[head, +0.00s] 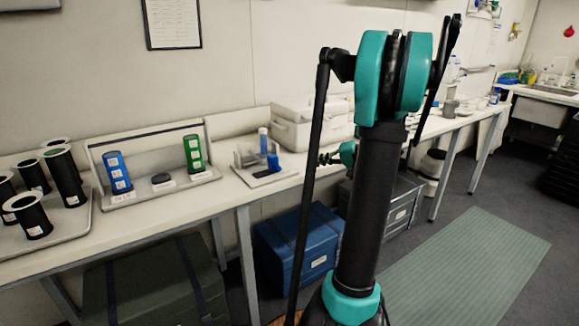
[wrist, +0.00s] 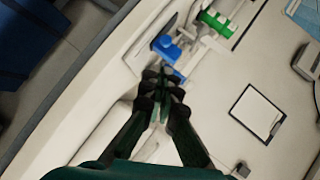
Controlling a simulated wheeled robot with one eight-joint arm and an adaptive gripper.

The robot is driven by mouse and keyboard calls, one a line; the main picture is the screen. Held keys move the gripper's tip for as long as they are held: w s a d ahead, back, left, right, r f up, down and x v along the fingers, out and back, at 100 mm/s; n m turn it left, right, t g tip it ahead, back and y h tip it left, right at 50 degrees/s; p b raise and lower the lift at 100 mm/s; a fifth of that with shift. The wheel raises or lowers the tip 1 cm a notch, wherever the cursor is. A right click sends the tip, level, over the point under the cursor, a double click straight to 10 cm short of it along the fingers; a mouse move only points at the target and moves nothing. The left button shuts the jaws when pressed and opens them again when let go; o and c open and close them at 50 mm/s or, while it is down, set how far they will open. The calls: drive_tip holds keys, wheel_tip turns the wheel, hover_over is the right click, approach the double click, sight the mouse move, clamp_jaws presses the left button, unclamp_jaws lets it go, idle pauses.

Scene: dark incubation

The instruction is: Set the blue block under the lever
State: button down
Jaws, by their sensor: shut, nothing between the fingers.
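In the wrist view, a blue piece (wrist: 165,47) with a rounded part lies just beyond my fingertips. My gripper (head: 324,158) is right of the stand in the head view, with its black fingers pointing towards it. In the wrist view, my gripper (wrist: 165,74) is shut and empty, close to the blue piece; whether they touch I cannot tell. I cannot clearly make out a lever.
A rack left of the stand holds a blue labelled canister (head: 117,172) and a green labelled canister (head: 194,153). Black cylinders (head: 66,178) stand further left. A white box (head: 300,124) is behind my arm. A blue chest (head: 297,246) is under the bench.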

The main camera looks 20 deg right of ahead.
drive_tip(key=shift+w+d+r+t, duration=0.2)
drive_tip(key=shift+d+r, duration=0.1)
drive_tip(key=shift+d, duration=0.35)
drive_tip(key=shift+w+d+r+t, duration=0.1)
drive_tip(key=shift+w+d+r, duration=0.15)
drive_tip(key=shift+d, duration=0.35)
drive_tip(key=shift+a, duration=0.1)
approach(275, 164)
drive_tip(key=w, duration=0.1)
drive_tip(key=d, duration=0.1)
drive_tip(key=w, duration=0.1)
drive_tip(key=shift+w+d+f, duration=0.25)
drive_tip(key=shift+w+d, duration=0.05)
drive_tip(key=shift+d, duration=0.05)
drive_tip(key=a, duration=0.1)
drive_tip(key=a+f, duration=0.1)
drive_tip(key=a, duration=0.1)
drive_tip(key=shift+f, duration=0.25)
drive_tip(key=shift+a+f, duration=0.25)
drive_tip(key=shift+a, duration=0.2)
